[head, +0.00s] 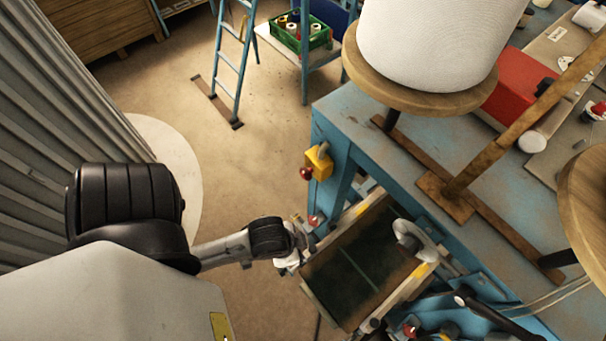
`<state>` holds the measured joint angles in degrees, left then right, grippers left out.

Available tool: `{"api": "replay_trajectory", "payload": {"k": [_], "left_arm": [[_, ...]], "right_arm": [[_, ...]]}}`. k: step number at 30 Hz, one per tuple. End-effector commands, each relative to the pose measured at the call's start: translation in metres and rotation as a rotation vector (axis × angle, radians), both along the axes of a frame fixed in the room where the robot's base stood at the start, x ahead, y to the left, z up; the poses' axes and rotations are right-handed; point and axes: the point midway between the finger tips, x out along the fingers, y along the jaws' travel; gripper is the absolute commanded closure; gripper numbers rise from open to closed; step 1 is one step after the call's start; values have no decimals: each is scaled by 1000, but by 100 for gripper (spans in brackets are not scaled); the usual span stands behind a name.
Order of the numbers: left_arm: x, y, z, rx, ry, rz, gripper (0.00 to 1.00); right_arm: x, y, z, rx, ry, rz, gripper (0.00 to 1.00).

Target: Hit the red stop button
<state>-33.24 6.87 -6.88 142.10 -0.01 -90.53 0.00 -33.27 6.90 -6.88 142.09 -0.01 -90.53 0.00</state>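The red stop button (306,173) sticks out to the left from a yellow box (319,163) on the near left corner of the blue machine table. My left arm comes in from the left. Its gripper (303,240) is below the button, apart from it, close to the left edge of a dark tilted panel. The gripper is small and seen among machine parts, so I cannot tell whether its fingers are open or shut. My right gripper does not show.
A second small red knob (315,221) sits just above my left gripper. The blue table (350,115) carries a large white thread cone (435,40) on a wooden disc. A blue ladder (232,65) stands behind. The floor left of the button is clear.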

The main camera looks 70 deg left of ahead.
Motion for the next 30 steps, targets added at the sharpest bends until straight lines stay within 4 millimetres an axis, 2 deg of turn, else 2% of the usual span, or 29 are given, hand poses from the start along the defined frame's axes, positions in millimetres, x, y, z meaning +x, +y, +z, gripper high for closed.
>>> {"api": "replay_trajectory", "payload": {"k": [7,20,30], "left_arm": [[0,0,0,0,0,0,59],[0,0,0,0,0,0,100],[0,0,0,0,0,0,100]], "right_arm": [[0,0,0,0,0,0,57],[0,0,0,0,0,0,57],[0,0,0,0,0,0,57]]}}
